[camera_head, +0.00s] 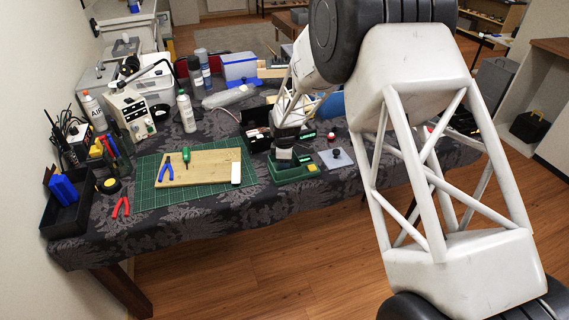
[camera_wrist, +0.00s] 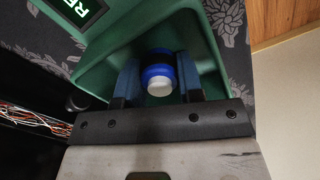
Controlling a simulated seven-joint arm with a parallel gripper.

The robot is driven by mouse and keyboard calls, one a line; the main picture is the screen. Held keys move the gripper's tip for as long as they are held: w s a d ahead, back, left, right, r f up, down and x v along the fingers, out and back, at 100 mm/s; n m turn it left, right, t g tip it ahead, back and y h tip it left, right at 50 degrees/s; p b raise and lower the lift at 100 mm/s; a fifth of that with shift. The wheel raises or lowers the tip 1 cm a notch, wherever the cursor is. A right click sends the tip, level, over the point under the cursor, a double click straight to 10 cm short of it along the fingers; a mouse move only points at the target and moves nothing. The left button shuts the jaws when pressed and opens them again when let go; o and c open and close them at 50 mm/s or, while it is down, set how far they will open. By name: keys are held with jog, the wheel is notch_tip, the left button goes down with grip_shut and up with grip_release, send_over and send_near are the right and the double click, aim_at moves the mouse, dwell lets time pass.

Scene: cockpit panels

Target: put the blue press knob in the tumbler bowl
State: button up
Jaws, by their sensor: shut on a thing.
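The blue press knob (camera_wrist: 154,71), with a pale grey-white end, sits between the two fingers of my gripper (camera_wrist: 158,77) in the wrist view. My gripper is shut on it. Behind the knob is a green open container with sloping walls (camera_wrist: 205,55), which looks like the tumbler bowl. The knob overlaps the container's inside; its height above the floor there is unclear. In the head view my gripper (camera_head: 284,155) is over the green container (camera_head: 296,175) at the table's front. The knob cannot be made out there.
A grey plate with a dark knob (camera_head: 335,157) lies right of the green container. A green cutting mat (camera_head: 150,190) with a wooden board (camera_head: 205,166) and pliers lies to the left. Dark boxes (camera_head: 257,135) stand close behind my gripper. Bundled wires (camera_wrist: 35,118) show at the wrist view's left.

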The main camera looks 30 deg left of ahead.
jog(key=shift+f, duration=0.1)
jog(key=o, duration=0.9)
jog(key=shift+r, duration=6.15)
